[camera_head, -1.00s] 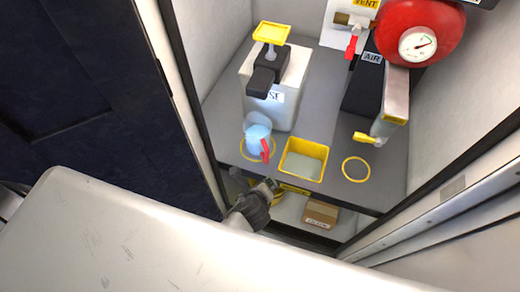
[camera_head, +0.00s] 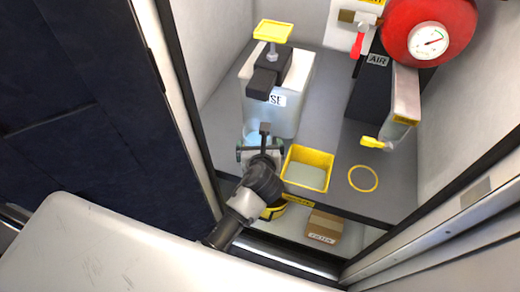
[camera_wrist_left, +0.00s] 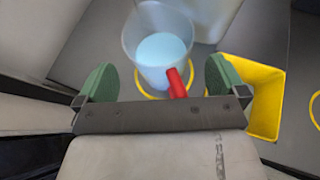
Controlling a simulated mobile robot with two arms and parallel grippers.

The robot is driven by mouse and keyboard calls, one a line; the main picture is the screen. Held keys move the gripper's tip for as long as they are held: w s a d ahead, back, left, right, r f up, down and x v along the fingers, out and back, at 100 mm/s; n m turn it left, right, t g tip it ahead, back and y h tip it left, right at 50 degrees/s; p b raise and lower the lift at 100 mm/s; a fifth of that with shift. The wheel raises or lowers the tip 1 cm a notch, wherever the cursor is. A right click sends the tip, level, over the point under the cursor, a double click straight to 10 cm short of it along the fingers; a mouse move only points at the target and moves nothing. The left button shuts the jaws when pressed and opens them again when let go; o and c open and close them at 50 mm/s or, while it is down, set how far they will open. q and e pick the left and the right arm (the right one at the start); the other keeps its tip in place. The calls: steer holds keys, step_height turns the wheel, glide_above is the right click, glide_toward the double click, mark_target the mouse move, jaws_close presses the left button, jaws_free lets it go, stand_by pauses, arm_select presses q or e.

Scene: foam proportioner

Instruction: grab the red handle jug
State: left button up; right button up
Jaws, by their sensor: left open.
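The jug (camera_wrist_left: 161,45) is clear, with pale blue liquid inside and a red handle (camera_wrist_left: 177,84), and stands upright on a yellow ring on the grey shelf. In the head view the jug (camera_head: 254,138) is mostly hidden behind my left gripper (camera_head: 259,152). In the left wrist view my left gripper (camera_wrist_left: 158,82) is open, its green fingertip pads apart, one on each side of the red handle, which points toward the palm. I cannot see the pads touching the jug or handle. My right gripper is not in view.
A yellow tray (camera_head: 290,176) stands just right of the jug. A white dispenser (camera_head: 295,105) with a yellow-topped pump is behind it. An empty yellow ring (camera_head: 363,190) lies further right, below a yellow-tipped spout (camera_head: 374,142). A cardboard box (camera_head: 324,227) sits on the lower shelf.

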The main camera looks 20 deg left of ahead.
arm_select(q)
steer(key=x, duration=0.4)
steer(key=shift+a+r, duration=0.1)
steer(key=shift+r, duration=0.15)
steer(key=c, duration=1.3)
